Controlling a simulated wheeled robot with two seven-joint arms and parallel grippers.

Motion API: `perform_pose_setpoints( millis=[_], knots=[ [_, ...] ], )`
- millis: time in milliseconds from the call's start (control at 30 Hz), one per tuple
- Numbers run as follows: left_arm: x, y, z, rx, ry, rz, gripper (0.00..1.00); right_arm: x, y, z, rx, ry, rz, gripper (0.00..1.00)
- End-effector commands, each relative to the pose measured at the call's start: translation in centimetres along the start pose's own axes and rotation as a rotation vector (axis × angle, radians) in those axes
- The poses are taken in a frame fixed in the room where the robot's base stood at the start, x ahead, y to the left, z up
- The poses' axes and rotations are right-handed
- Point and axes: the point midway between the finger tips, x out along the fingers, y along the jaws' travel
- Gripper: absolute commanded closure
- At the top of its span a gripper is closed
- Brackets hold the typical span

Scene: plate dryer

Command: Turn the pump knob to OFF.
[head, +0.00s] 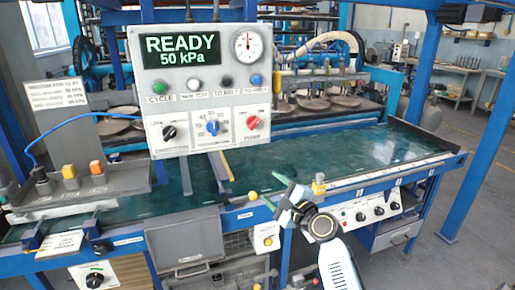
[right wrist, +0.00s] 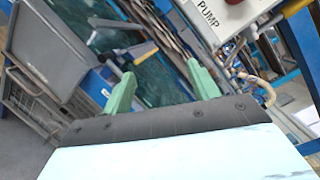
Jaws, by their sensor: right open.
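The pump knob (head: 252,122) is a red rotary knob at the lower right of the grey control panel (head: 205,90). A label sits under it; which way its pointer is set is too small to tell. In the right wrist view, the red pump knob (right wrist: 233,2) is cut off at the top edge, above the PUMP label (right wrist: 209,13). My right gripper (head: 275,191) is open and empty, below and right of the knob, apart from the panel. Its two green fingers (right wrist: 160,70) point toward the bench in the wrist view. My left gripper is not in view.
The panel display (head: 181,50) reads READY 50 kPa. A blue knob (head: 212,127) and a black knob (head: 169,132) sit left of the red one, with a row of buttons above. The green bench top (head: 350,150) lies behind my gripper. A grey bin (head: 183,240) hangs below.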

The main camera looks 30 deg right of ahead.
Motion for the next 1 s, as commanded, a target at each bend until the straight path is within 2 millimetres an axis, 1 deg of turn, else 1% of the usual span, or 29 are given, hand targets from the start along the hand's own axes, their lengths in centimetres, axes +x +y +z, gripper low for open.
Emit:
perform_pose_setpoints(
  millis=[33, 100, 200, 233, 333, 433, 800, 900, 1000],
  knots=[
    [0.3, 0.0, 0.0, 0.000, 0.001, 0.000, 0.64, -0.4, -3.4, 1.2, 0.062, -0.042, -0.071, 0.40],
    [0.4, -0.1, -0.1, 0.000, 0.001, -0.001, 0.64, -1.2, -6.9, 2.5, 0.136, -0.095, -0.140, 0.40],
    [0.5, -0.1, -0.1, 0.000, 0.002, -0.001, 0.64, -2.1, -9.7, 3.7, 0.197, -0.145, -0.193, 0.40],
    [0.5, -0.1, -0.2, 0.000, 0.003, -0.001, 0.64, -2.2, -10.2, 3.9, 0.208, -0.153, -0.202, 0.40],
    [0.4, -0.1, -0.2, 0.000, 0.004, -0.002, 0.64, -1.8, -10.9, 4.3, 0.222, -0.165, -0.213, 0.40],
    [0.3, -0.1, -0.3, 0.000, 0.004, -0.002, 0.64, -0.5, -11.3, 4.5, 0.224, -0.166, -0.213, 0.40],
    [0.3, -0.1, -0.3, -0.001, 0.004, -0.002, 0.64, 7.0, -12.9, 5.5, 0.220, -0.164, -0.211, 0.40],
    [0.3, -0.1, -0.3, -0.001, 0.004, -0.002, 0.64, 8.5, -13.2, 5.7, 0.219, -0.164, -0.210, 0.40],
    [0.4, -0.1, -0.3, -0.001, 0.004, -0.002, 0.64, 9.5, -13.4, 5.8, 0.218, -0.162, -0.211, 0.40]
  ],
)
